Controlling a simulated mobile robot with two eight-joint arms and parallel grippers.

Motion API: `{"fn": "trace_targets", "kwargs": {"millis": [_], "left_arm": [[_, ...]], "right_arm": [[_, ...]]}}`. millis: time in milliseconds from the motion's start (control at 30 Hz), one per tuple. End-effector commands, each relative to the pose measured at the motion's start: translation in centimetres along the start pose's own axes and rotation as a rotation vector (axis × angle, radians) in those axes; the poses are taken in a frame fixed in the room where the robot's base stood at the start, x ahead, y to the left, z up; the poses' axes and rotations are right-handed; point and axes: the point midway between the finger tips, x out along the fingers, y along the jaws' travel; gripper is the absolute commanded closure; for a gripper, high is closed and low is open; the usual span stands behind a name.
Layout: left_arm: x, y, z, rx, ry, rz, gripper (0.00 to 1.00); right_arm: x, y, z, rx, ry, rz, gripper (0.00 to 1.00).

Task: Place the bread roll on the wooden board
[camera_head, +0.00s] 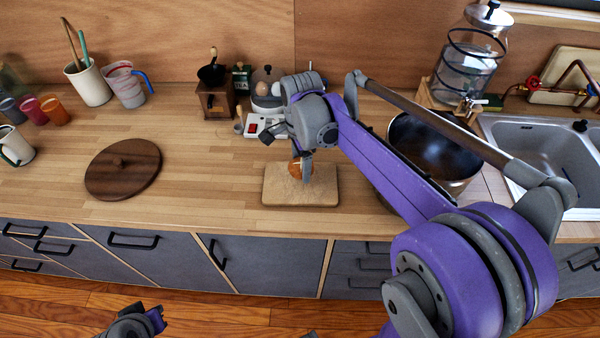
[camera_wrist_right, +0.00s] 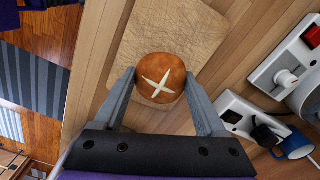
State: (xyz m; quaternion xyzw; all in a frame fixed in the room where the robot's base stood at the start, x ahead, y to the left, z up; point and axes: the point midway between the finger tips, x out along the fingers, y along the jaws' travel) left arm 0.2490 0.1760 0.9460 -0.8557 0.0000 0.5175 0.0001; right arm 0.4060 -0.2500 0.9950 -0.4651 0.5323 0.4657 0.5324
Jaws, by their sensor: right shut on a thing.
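The bread roll (camera_wrist_right: 160,78) is round and brown with a pale cross cut on top. My right gripper (camera_wrist_right: 159,88) is shut on it, one finger on each side. The wooden board (camera_head: 282,188) is a light square board near the counter's front edge. In the head view the roll (camera_head: 300,168) shows over the board, partly hidden by my right gripper (camera_head: 302,172). The board (camera_wrist_right: 185,28) is behind the roll in the wrist view. I cannot tell whether the roll touches it. My left gripper (camera_head: 150,322) is low at the bottom left, away from the counter, its fingers unclear.
A dark round wooden lid (camera_head: 122,170) lies left of the board. A power strip (camera_head: 262,127), an egg cooker (camera_head: 268,90) and a coffee grinder (camera_head: 214,100) stand behind. A large metal pot (camera_head: 432,150) and the sink (camera_head: 545,150) are to the right.

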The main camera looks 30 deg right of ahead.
Motion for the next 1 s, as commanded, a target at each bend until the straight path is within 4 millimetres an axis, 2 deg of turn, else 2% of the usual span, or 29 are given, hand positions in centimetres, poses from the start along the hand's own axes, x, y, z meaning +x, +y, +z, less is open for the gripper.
{"fn": "trace_targets", "kwargs": {"millis": [300, 733, 767, 867, 900, 1000], "left_arm": [[0.2, 0.0, 0.2, 0.0, -0.002, 0.0, 1.0], [0.5, 0.0, 0.5, 0.0, -0.004, 0.0, 1.0], [0.4, 0.0, 0.4, 0.0, -0.004, 0.0, 1.0], [0.4, 0.0, 0.4, 0.0, -0.004, 0.0, 1.0], [0.4, 0.0, 0.4, 0.0, -0.004, 0.0, 1.0], [0.4, 0.0, 0.4, 0.0, -0.003, 0.0, 1.0]], "right_arm": [[4.0, 0.0, 0.0, 0.0, 0.0, 0.0, 0.82], [4.7, 0.0, 0.0, 0.0, 0.0, 0.0, 0.82], [4.6, 0.0, 0.0, 0.0, 0.0, 0.0, 0.21], [4.6, 0.0, 0.0, 0.0, 0.0, 0.0, 0.03], [4.6, 0.0, 0.0, 0.0, 0.0, 0.0, 0.0], [4.6, 0.0, 0.0, 0.0, 0.0, 0.0, 0.0]]}}
